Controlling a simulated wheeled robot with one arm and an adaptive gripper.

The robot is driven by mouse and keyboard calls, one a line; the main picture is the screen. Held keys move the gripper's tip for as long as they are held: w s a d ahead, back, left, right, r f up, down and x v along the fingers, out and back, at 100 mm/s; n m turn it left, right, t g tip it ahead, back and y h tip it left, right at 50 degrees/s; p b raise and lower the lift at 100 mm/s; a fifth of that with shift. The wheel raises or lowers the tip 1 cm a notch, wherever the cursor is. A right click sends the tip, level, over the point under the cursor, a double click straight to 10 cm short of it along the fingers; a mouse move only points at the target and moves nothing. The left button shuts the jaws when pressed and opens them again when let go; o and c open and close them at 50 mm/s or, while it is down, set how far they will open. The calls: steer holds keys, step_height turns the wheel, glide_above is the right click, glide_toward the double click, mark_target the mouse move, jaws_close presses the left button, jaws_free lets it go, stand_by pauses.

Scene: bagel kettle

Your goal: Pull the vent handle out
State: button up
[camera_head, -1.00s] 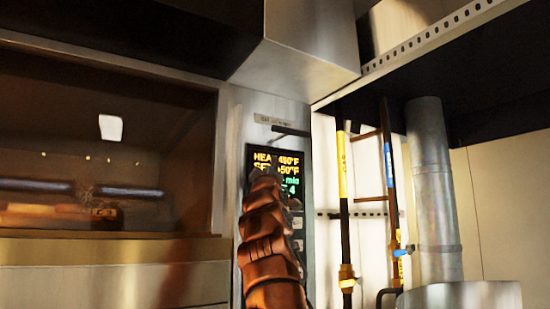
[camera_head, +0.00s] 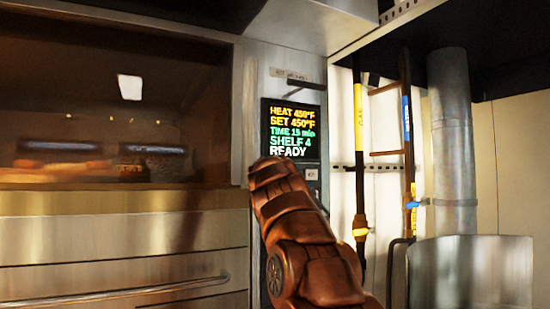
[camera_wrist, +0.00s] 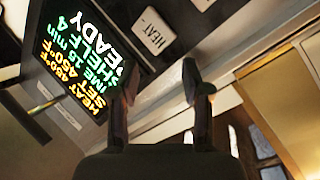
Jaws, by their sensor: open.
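The vent handle looks to be the thin dark rod (camera_head: 298,83) jutting from the steel oven post, just under a small label (camera_head: 290,74) and above the lit display (camera_head: 291,130). In the wrist view, a dark bar (camera_wrist: 46,105) at lower left, beyond the display (camera_wrist: 75,60), may be the same rod. My gripper (camera_wrist: 160,83) is open, with nothing between its two dark fingers. Its fingertips appear over the panel by a "HEAT -" button (camera_wrist: 154,30). In the head view my copper-brown arm hides the fingers; its visible end is below the display, apart from the rod.
A glass oven window (camera_head: 100,110) fills the left, with a steel bar handle (camera_head: 120,295) below. Yellow and blue banded pipes (camera_head: 359,140) and a grey duct (camera_head: 452,140) stand at right. A steel hood (camera_head: 320,22) overhangs the panel.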

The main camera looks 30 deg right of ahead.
steer(key=shift+s+a+f+g+y, duration=0.15)
steer(key=shift+a+f+y, duration=0.1)
steer(key=shift+f, duration=0.35)
steer(key=shift+s+a+f+g+y, duration=0.1)
steer(key=shift+a+f+g+y, duration=0.1)
steer(key=shift+f, duration=0.4)
